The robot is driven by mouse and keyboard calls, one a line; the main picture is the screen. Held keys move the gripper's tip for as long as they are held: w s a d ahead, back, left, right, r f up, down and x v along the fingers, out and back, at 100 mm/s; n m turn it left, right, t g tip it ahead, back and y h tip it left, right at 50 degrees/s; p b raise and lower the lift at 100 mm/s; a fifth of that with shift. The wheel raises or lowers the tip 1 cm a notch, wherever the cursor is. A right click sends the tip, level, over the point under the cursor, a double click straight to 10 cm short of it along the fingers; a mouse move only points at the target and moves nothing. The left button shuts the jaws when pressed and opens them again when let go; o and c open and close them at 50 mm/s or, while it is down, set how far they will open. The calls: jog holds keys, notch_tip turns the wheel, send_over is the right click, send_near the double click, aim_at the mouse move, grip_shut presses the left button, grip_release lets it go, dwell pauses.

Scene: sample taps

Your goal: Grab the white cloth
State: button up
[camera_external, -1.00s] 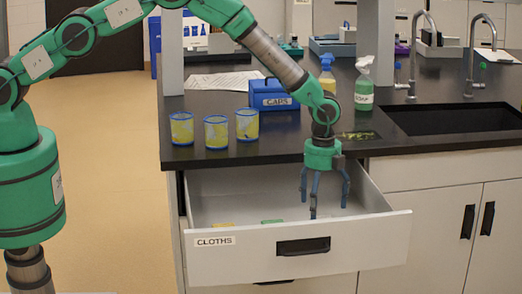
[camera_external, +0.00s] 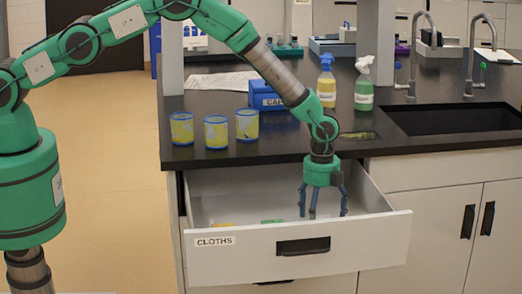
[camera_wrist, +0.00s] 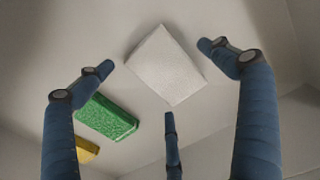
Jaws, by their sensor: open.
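The white cloth (camera_wrist: 166,66) is a pale, textured square lying flat on the floor of the open drawer (camera_external: 300,258). It shows in the wrist view between my fingertips. In the external view the drawer front hides it. My gripper (camera_external: 322,212) has three blue fingers spread open, pointing down into the drawer. In the wrist view my gripper (camera_wrist: 165,75) is empty, with its fingers around the cloth and apart from it.
A green sponge-like block (camera_wrist: 107,117) and a yellow one (camera_wrist: 86,150) lie left of the cloth in the drawer. The drawer walls surround my fingers. Above, the black counter (camera_external: 290,150) holds several blue-rimmed jars (camera_external: 216,132), a blue box (camera_external: 264,93) and spray bottles (camera_external: 364,90).

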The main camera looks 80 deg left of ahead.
jog(key=shift+c, duration=0.2)
jog(key=c, duration=1)
jog(key=shift+r, duration=0.15)
jog(key=shift+r, duration=0.8)
notch_tip(320, 180, up, 2)
jog(key=s, duration=0.5)
jog(key=s+a+p, duration=0.1)
jog(key=s, duration=0.4)
jog(key=s+a+r, duration=0.1)
jog(key=s, duration=0.4)
jog(key=shift+s, duration=0.4)
